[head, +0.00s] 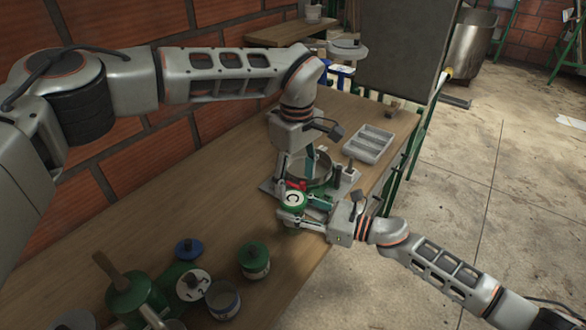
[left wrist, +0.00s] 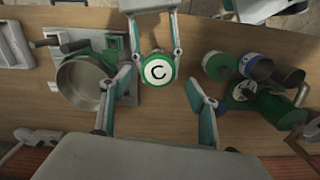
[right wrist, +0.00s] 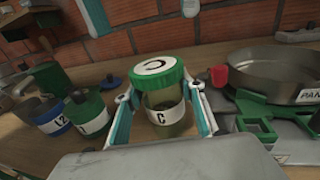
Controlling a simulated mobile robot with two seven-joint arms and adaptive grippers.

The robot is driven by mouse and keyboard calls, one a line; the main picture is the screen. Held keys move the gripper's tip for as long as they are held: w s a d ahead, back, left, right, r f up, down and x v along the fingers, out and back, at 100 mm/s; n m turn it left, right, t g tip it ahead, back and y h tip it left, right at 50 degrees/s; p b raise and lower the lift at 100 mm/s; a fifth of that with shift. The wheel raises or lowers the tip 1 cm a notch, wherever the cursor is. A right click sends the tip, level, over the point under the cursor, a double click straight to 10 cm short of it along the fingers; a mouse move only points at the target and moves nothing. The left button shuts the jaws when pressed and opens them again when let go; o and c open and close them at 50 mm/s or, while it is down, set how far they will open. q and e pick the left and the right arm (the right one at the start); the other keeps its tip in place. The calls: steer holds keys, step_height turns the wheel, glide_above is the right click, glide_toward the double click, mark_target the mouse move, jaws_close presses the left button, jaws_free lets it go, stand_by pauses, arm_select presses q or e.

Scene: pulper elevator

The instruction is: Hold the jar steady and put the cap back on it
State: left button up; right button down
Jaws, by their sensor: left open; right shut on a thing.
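The clear jar with a C label (right wrist: 165,118) stands upright between the fingers of my right gripper (right wrist: 163,108), which is shut on its body. The cap also shows from above in the head view (head: 293,199) and left wrist view (left wrist: 158,71). My left gripper (left wrist: 160,82) is open and empty above the cap, its fingers apart from it.
A metal pan (left wrist: 85,82) on a stand with a red part (right wrist: 218,75) is close beside the jar. Several other jars, including a green-capped one (head: 254,260), and a green machine (head: 140,298) stand on the other side. A grey tray (head: 369,144) lies farther back.

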mark_target(293, 198)
arm_select(q)
steer(key=n, duration=0.3)
steer(key=shift+d+r+n, duration=0.1)
steer(key=shift+r+n, duration=0.05)
steer(key=shift+n, duration=0.25)
steer(key=n, duration=0.3)
steer(key=shift+r+n, duration=0.15)
steer(key=shift+n, duration=0.25)
steer(key=n, duration=0.3)
steer(key=shift+r+n, duration=0.15)
steer(key=shift+n, duration=0.15)
steer(key=n, duration=0.3)
steer(key=shift+r+n, duration=0.2)
steer(key=shift+n, duration=0.1)
steer(key=n, duration=0.3)
steer(key=shift+w+r+n, duration=0.1)
steer(key=shift+n, duration=0.3)
steer(key=n, duration=0.3)
steer(key=shift+w+a+r+n, duration=0.1)
steer(key=shift+a+r+n, duration=0.1)
steer(key=shift+n, duration=0.2)
steer(key=n, duration=0.6)
steer(key=shift+w+a+r, duration=0.1)
steer(key=shift+a+r, duration=0.1)
steer(key=shift+r, duration=0.05)
steer(key=shift+f, duration=4.05)
